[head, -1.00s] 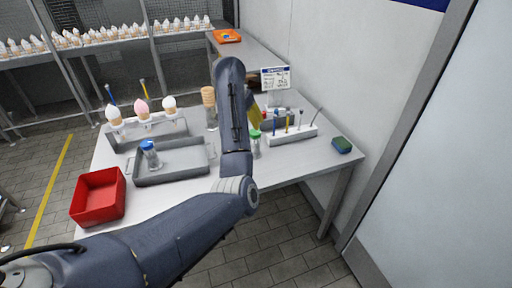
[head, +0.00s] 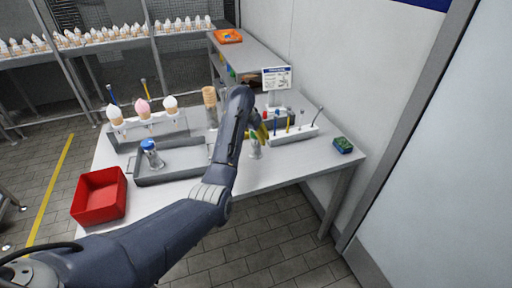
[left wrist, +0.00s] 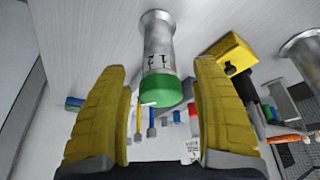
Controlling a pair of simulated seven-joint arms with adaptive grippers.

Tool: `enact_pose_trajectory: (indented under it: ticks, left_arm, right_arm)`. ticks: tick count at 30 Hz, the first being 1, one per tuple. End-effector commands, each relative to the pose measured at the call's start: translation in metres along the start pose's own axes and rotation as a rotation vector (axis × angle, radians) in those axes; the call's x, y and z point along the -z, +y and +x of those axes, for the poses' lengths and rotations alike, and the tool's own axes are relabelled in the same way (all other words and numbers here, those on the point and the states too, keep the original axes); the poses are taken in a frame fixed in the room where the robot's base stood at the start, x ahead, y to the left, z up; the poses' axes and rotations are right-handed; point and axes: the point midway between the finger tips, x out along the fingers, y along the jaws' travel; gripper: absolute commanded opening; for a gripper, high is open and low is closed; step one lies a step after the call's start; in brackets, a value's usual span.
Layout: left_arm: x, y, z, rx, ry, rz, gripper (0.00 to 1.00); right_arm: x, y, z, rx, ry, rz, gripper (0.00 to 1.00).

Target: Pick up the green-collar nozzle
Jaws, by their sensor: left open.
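The green-collar nozzle (head: 255,151) stands upright on the steel table in the head view, a metal tube with its collar near my left gripper. In the left wrist view, the nozzle (left wrist: 158,45) shows its grey body with dark markings and its green collar (left wrist: 162,90) at the end nearer my fingers. My left gripper (head: 259,131) has yellow fingers. In the left wrist view, my left gripper (left wrist: 163,105) is open, with the collar lying between the two fingers in the picture; I see no finger touching it. My right gripper is not in view.
A blue-collar nozzle (head: 150,150) stands in a grey tray (head: 170,178). A white rack (head: 298,135) holds thin tools just right of my left gripper. A cone stack (head: 210,100), red bin (head: 98,205) and green sponge (head: 343,145) are nearby. The table's front is mostly clear.

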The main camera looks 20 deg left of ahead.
Motion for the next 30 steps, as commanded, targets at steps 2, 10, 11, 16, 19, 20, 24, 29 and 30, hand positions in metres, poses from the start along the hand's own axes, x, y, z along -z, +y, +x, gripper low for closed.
enact_pose_trajectory:
  ticks: [2,10,11,16,19,20,24,29,30]
  left_arm:
    - [-0.002,0.000,0.011,0.001,-0.003,0.000,0.65]
    - [-0.001,0.000,0.030,0.001,-0.001,0.000,0.65]
    - [-0.001,0.000,0.031,0.001,0.000,0.000,0.65]
    - [-0.001,0.001,0.032,0.000,0.001,0.000,0.65]
    - [-0.001,0.000,0.032,0.000,0.000,0.000,0.64]
    - [-0.001,0.001,0.031,0.000,0.001,0.000,0.60]
    - [-0.001,0.001,0.031,0.000,0.000,0.000,0.44]
    - [-0.001,0.001,0.031,0.000,0.000,0.000,0.26]
    - [-0.001,0.001,0.031,0.000,0.000,0.000,0.21]
  right_arm:
    - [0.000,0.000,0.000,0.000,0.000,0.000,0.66]
    - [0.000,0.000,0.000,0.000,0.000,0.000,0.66]
    - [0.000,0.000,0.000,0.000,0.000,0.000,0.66]
    - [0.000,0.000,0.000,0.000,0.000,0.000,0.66]
    - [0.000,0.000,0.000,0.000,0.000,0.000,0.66]
    - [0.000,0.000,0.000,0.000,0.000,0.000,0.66]
    - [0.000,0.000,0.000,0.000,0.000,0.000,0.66]
    - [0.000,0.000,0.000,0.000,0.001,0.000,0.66]
    - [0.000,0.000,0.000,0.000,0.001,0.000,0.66]
